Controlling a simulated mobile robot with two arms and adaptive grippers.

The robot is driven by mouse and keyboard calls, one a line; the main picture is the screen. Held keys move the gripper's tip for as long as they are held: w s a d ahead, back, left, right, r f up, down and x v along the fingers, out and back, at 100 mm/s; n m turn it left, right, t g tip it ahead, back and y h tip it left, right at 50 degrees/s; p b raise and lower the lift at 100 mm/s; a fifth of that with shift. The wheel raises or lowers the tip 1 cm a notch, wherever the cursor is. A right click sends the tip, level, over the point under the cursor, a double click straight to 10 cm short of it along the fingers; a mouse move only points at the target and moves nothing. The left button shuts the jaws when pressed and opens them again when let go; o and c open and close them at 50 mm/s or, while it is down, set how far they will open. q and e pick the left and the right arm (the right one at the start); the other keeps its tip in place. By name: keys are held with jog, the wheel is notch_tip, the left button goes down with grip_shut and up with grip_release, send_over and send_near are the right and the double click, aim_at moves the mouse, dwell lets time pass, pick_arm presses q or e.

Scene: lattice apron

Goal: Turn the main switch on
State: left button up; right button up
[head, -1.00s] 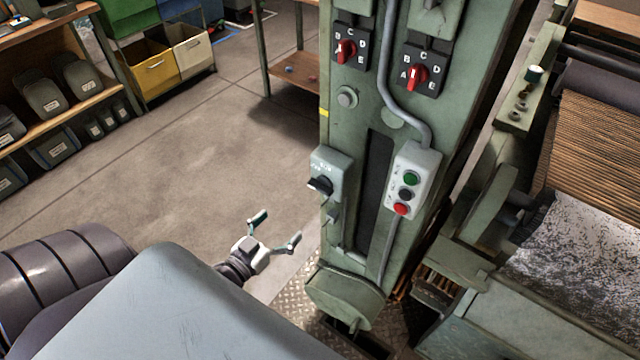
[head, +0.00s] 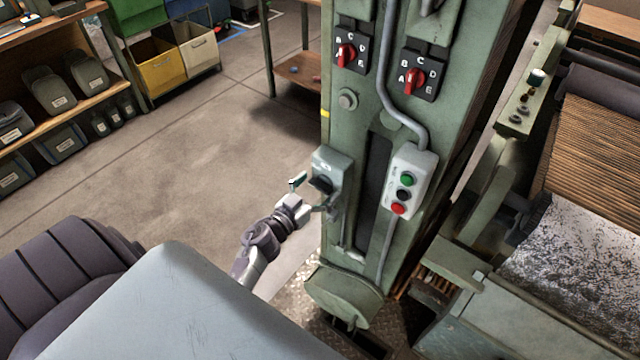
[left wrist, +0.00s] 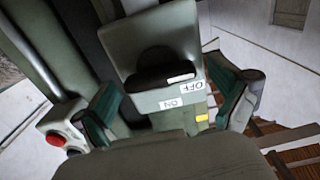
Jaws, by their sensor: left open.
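The main switch is a black rotary knob (head: 321,185) on a small grey-green box (head: 331,161) on the left side of the green machine column. In the left wrist view the knob (left wrist: 160,72) sits on its box, with an ON label (left wrist: 171,104) and an OFF label (left wrist: 193,87) beside it. The white mark on the knob points toward the OFF label. My left gripper (head: 311,194) is open in front of the knob. In the left wrist view its fingers (left wrist: 170,103) stand on either side of the switch box; I cannot tell whether they touch it. My right gripper is not in view.
A push-button box (head: 411,181) with green, black and red buttons is mounted right of the switch. Two red selector knobs (head: 346,55) (head: 413,80) are higher on the column. Machine rollers are at the right. The floor (head: 180,170) left of the column is clear.

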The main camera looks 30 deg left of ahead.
pick_arm(q)
jog(key=shift+w, duration=0.15)
jog(key=c, duration=1.2)
jog(key=shift+o, duration=0.2)
jog(key=shift+m, duration=0.5)
jog(key=m, duration=0.2)
jog(key=shift+d+m, duration=0.1)
jog(key=shift+m, duration=0.3)
jog(key=m+b, duration=0.1)
jog(key=m, duration=0.3)
jog(key=shift+d+f+m+b, duration=0.1)
jog(key=shift+f+m+b, duration=0.05)
jog(key=shift+m+b, duration=0.15)
jog(key=m+b, duration=0.1)
jog(key=m, duration=0.3)
jog(key=shift+f+m+b, duration=0.1)
jog(key=shift+m+b, duration=0.2)
jog(key=m+b, duration=0.1)
jog(key=m, duration=0.3)
jog(key=shift+d+m+b, duration=0.1)
jog(key=shift+m+b, duration=0.3)
jog(key=shift+m, duration=0.3)
